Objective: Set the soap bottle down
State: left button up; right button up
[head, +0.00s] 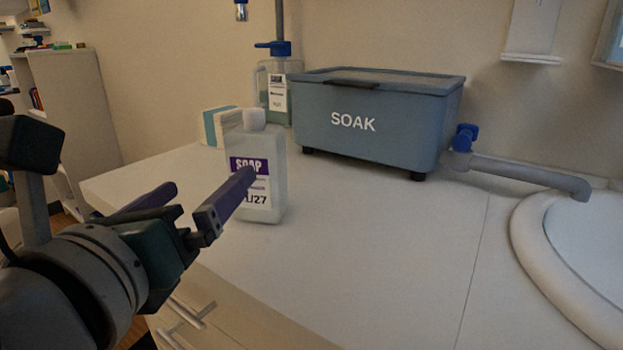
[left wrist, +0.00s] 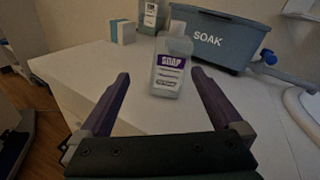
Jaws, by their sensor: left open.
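The soap bottle (head: 266,185) is a whitish, translucent bottle with a white cap and a purple SOAP label. It stands upright on the white counter (head: 370,240), near the counter's left part. In the left wrist view the soap bottle (left wrist: 171,68) stands ahead of the open fingers, between their lines. My left gripper (head: 205,195) is open and empty, with purple fingers. In the head view its nearer finger overlaps the bottle's label. In the left wrist view the left gripper (left wrist: 163,88) shows a gap around the bottle. My right gripper is in neither view.
Behind the bottle are a blue-and-white box (head: 212,128) and a clear bottle with a blue top (head: 277,90). A blue-grey SOAK bin (head: 385,125) stands at the back. A tap (head: 520,172) and round sink (head: 545,225) are at right. The counter's front middle is clear.

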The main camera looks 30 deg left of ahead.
pick_arm(q)
jog(key=s+f+n+g+h, duration=0.1)
jog(key=s+f+n+g, duration=0.8)
jog(key=n, duration=0.8)
jog(key=s+d+f+n+g+h, duration=0.3)
jog(key=s+d+f+n+h, duration=0.1)
jog(key=n, duration=0.5)
jog(key=s+d+h, duration=0.1)
jog(key=s+d, duration=0.1)
jog(key=d, duration=0.1)
jog(key=shift+d+f+n+h, duration=0.3)
jog(key=shift+n, duration=0.1)
